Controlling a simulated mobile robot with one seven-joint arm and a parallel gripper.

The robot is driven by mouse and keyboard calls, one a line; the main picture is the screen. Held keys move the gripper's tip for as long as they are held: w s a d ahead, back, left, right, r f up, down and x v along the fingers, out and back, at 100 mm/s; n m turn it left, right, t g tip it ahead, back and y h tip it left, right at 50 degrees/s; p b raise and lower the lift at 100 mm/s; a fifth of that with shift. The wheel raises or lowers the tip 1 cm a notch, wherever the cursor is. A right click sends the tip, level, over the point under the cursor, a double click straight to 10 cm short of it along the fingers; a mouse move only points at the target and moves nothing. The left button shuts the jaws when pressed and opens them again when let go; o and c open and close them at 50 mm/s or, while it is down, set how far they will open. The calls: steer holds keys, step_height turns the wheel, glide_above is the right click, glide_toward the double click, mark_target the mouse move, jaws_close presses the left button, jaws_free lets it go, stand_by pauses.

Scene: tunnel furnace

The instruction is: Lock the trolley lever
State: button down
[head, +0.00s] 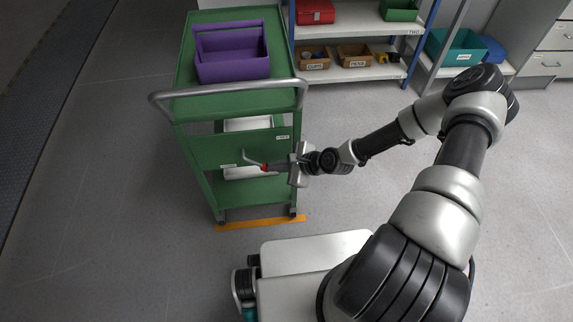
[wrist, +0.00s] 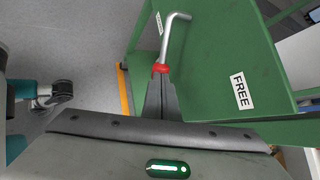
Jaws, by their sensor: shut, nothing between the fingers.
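The trolley (head: 205,150) is green and stands in front of me. Its lever (head: 247,157) is a bent silver rod with a red part at its lower end, on the near side of the trolley. In the wrist view the lever (wrist: 168,42) points up, its top bent to the right, and a "FREE" label (wrist: 242,91) is on the green panel to its right. My gripper (head: 271,167) is shut and empty, its tips at the red part. In the wrist view the gripper fingers (wrist: 160,82) hide the lever's base; I cannot tell whether they touch it.
A grey handle bar (head: 230,89) crosses the trolley's near top edge, above my gripper. A purple bin (head: 232,68) sits on the top shelf. An orange floor strip (head: 258,224) lies at the trolley's foot. Shelves with boxes (head: 355,53) stand behind on the right. Floor at left is clear.

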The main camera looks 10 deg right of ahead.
steer(key=a+f+b, duration=0.3)
steer(key=a+f, duration=0.1)
steer(key=f, duration=0.1)
steer(key=shift+f, duration=0.15)
stand_by(0.3)
steer(key=shift+a+b, duration=0.2)
steer(key=shift+b, duration=0.1)
stand_by(0.3)
